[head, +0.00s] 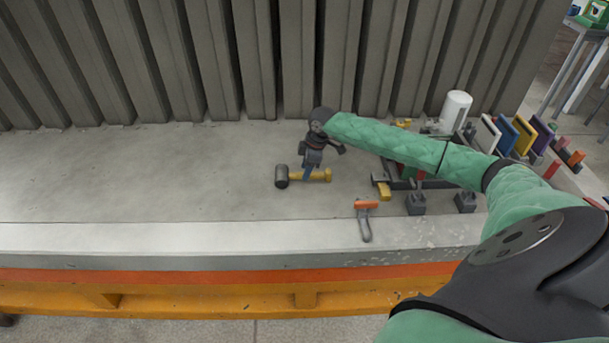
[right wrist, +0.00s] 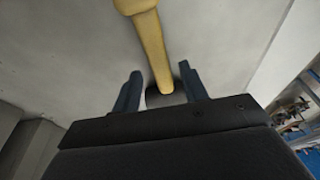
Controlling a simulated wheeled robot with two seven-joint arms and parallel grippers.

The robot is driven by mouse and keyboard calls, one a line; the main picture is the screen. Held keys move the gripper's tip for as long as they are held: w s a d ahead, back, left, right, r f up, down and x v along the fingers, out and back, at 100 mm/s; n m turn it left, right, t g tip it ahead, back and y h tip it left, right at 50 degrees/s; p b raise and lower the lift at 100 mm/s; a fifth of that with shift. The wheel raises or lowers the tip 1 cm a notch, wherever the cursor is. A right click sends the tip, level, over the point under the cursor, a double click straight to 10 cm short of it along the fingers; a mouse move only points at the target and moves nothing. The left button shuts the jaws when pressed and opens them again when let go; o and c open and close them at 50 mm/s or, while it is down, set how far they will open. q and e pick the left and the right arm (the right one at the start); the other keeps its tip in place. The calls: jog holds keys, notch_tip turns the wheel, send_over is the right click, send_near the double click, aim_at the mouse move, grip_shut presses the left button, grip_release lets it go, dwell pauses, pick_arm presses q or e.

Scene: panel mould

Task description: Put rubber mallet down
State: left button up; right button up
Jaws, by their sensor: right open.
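The rubber mallet (head: 282,177) has a dark head and a yellow handle. In the head view it lies on the grey concrete slab (head: 150,190), head to the left and handle to the right. My right gripper (head: 308,173) is just over the handle, close to the head, with its fingers pointing down. In the right wrist view the fingers of my right gripper (right wrist: 162,78) are apart, with the yellow handle (right wrist: 150,45) running between them. The dark head is partly hidden behind the gripper body. My left gripper is not in view.
A hook tool with an orange handle (head: 367,204) lies to the right near the slab's front edge. Dark blocks (head: 415,204), a white cylinder (head: 455,110) and a rack of coloured plates (head: 505,135) stand farther right. A ribbed grey wall (head: 220,60) closes the back. The slab's left side is clear.

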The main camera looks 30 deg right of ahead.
aim_at(313, 173)
pick_arm(q)
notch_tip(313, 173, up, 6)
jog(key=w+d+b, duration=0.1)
jog(key=b, duration=0.1)
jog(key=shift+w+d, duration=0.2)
pick_arm(e)
jog(key=v, duration=0.9)
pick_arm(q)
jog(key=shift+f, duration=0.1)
